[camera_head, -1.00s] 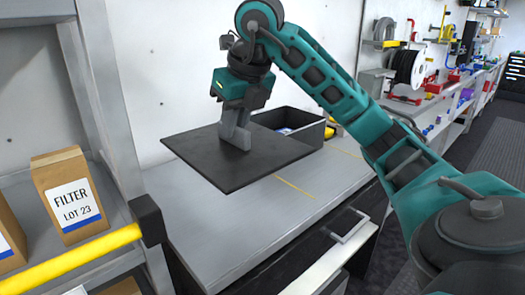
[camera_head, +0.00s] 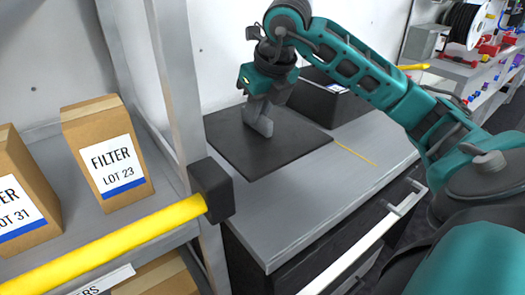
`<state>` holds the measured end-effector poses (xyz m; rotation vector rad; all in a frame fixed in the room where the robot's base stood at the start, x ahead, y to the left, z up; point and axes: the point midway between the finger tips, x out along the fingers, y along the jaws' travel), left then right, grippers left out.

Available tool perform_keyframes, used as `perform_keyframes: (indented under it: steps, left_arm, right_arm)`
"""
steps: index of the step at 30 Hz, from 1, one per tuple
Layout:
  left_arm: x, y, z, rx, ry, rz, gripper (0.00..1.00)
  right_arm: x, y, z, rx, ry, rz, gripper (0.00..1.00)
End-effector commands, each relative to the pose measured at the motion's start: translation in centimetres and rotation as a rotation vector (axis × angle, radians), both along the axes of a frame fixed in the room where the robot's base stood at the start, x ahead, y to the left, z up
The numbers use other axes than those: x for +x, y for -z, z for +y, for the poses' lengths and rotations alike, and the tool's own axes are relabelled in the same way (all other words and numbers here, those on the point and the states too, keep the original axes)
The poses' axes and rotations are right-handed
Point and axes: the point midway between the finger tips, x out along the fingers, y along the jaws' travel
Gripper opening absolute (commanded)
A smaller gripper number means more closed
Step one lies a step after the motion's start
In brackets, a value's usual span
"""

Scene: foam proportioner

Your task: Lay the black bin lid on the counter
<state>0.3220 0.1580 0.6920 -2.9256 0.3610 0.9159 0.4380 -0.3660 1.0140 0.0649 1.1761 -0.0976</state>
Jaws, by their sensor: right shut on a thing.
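The black bin lid (camera_head: 245,155) is a flat dark square sheet over the left part of the grey counter (camera_head: 285,215). It looks level and very close to the counter top; I cannot tell whether it touches. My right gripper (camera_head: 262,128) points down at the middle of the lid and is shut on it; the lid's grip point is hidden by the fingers. The black bin (camera_head: 325,100) stands behind and to the right of the lid, partly hidden by my right arm. My left gripper is not in view.
A shelf at the left holds filter boxes (camera_head: 112,165) behind a yellow bar (camera_head: 120,245) with a black end block (camera_head: 213,190). A grey upright post (camera_head: 180,80) stands close to the lid's left side. The counter's front is clear, with a yellow line (camera_head: 355,153) at right.

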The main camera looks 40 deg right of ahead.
Motion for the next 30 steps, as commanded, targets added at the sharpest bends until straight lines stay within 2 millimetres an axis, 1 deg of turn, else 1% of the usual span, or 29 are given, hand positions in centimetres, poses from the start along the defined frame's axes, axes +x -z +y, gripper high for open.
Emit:
perform_keyframes:
  steps: [1, 3, 6, 11, 15, 17, 20, 27, 30]
  left_arm:
    - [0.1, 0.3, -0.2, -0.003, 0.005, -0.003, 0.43]
    - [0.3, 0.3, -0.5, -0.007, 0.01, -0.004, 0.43]
    - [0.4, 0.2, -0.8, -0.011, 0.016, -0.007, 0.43]
    - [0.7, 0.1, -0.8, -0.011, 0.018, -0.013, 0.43]
    - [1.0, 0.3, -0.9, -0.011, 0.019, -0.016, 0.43]
    - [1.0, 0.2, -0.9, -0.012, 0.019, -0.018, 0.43]
    - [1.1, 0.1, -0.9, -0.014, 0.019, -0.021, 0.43]
    - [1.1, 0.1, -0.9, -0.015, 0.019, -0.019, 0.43]
    - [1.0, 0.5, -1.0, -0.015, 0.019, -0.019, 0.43]
  right_arm:
    - [-0.1, 1.7, 0.0, 0.0, 0.0, 0.005, 0.0]
    - [-0.1, 3.2, 0.0, -0.001, 0.001, 0.004, 0.0]
    - [0.0, 4.5, 0.0, -0.001, 0.0, 0.002, 0.0]
    - [0.0, 5.6, 0.0, -0.001, 0.001, -0.001, 0.0]
    - [-0.1, 7.8, 0.0, -0.001, 0.0, 0.002, 0.0]
    - [0.0, 8.5, 0.0, 0.0, 0.0, 0.001, 0.0]
    - [0.0, 9.0, 0.0, 0.0, 0.0, 0.0, 0.0]
    - [0.0, 9.0, 0.0, 0.0, 0.001, -0.002, 0.0]
    - [0.0, 9.4, 0.0, 0.0, 0.0, -0.001, 0.0]
